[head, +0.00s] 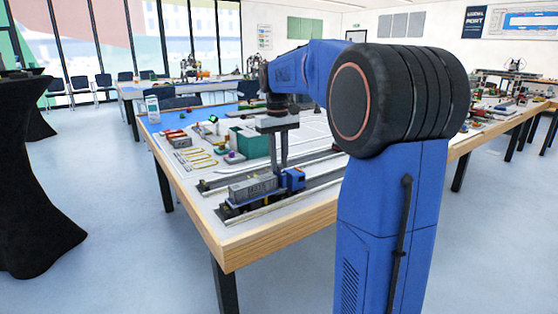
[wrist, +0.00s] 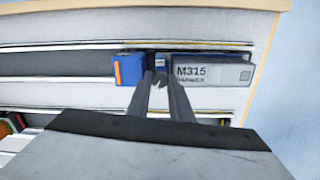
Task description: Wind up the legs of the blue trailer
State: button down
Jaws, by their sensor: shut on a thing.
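The trailer (wrist: 205,55) shows as a narrow dark-blue strip along a grey container marked M315 (wrist: 213,74), which also shows in the head view (head: 250,188). A blue truck cab with an orange end (wrist: 130,69) stands at the trailer's left in the wrist view; in the head view the cab (head: 294,180) is on the right. My gripper (wrist: 159,80) points down beside the gap between cab and container. Its fingertips are close together, shut on a small grey piece at the trailer's side, apparently the leg crank. The fingers also show in the head view (head: 278,165). The legs are hidden.
The truck and trailer stand on a dark lane near the front edge of a wooden-edged table (head: 285,229). Yellow loops (head: 198,156), red blocks and a green container (head: 250,144) lie farther back. The lane right of the cab is clear.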

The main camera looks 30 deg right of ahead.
jog(key=n, duration=0.5)
jog(key=shift+n, duration=0.4)
dwell(0.4)
jog(key=c, duration=1.6)
grip_release()
jog(key=shift+o, duration=0.2)
notch_tip(320, 180, up, 17)
jog(key=shift+w+a+r, duration=0.15)
jog(key=shift+a+r, duration=0.05)
jog(key=shift+a, duration=0.1)
